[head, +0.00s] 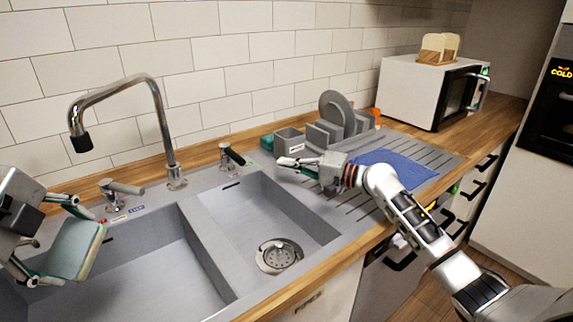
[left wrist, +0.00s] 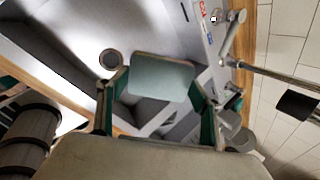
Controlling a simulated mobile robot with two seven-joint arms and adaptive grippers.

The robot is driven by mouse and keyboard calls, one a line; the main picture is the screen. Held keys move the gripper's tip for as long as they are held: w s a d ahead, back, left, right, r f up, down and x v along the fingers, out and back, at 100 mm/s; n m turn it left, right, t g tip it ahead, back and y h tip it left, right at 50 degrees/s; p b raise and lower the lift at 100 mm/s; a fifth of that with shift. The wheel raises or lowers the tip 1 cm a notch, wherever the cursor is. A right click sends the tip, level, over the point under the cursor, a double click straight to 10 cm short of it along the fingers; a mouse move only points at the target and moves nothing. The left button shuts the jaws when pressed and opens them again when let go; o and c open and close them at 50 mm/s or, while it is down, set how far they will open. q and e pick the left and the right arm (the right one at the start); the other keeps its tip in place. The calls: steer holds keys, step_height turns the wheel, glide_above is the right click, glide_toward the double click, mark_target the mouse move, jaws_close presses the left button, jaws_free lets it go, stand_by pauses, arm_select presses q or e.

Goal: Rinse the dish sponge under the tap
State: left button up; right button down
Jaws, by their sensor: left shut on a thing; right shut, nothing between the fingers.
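The dish sponge (head: 75,249) is a pale green-teal block at the far left of the head view, over the left basin (head: 140,268). My left gripper (head: 68,238) is shut on it; in the left wrist view the sponge (left wrist: 160,78) sits between both fingers. The chrome tap (head: 160,110) arches up behind the sink, its dark nozzle (head: 81,143) right of and above the sponge, apart from it. No water shows from it. Tap levers stand left (head: 122,187) and right (head: 232,155) of its base. My right gripper (head: 290,163) is shut and empty over the drainboard's left end.
The right basin (head: 265,210) is empty, with a round drain. Grey plates in a rack (head: 337,115) and a grey caddy (head: 290,141) stand behind my right gripper. A blue cloth (head: 398,165) lies on the drainboard. A white microwave (head: 425,92) stands at the back right.

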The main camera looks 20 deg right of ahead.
steer(key=shift+r+p, duration=0.45)
steer(key=shift+r, duration=0.45)
arm_select(q)
steer(key=s+a+r, duration=0.1)
steer(key=s+r, duration=0.2)
steer(key=s, duration=0.1)
steer(key=shift+s+r, duration=0.3)
steer(key=shift+r, duration=0.1)
steer(key=shift+a, duration=0.1)
